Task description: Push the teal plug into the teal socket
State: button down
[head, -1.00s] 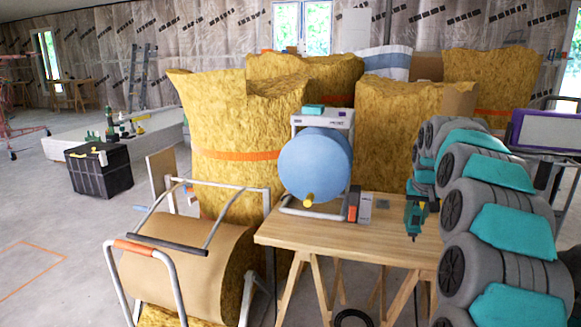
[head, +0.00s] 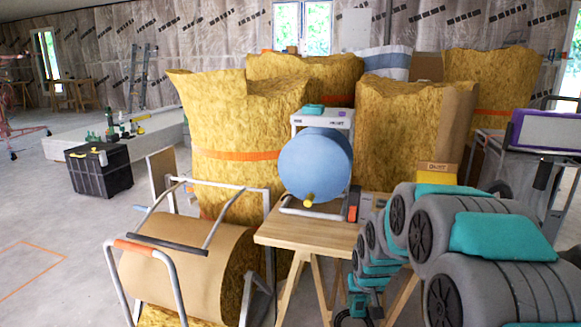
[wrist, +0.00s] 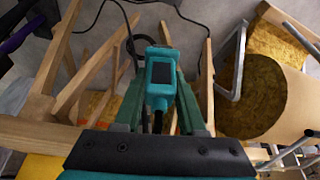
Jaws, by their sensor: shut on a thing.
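The teal plug (wrist: 160,80), a rounded teal body with a dark rectangular face, sits between the green fingers of my gripper (wrist: 161,100) in the wrist view. The gripper is shut on it. A black cable runs close by and loops behind it over the floor. In the head view my gripper (head: 358,305) is low, in front of the wooden table's front edge, and mostly hidden by my arm; the plug cannot be made out there. I cannot make out the teal socket in either view.
The wooden trestle table (head: 300,231) carries a stand with a blue roll (head: 315,165). A teal item (head: 310,109) lies on that stand. A metal frame with a brown roll (head: 185,262) stands left of the table. Trestle legs (wrist: 68,75) are close in the wrist view.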

jog(key=a+f, duration=0.1)
jog(key=s+f, duration=0.1)
jog(key=a+f, duration=0.1)
jog(key=shift+s+a+f, duration=0.15)
jog(key=shift+s+a, duration=0.2)
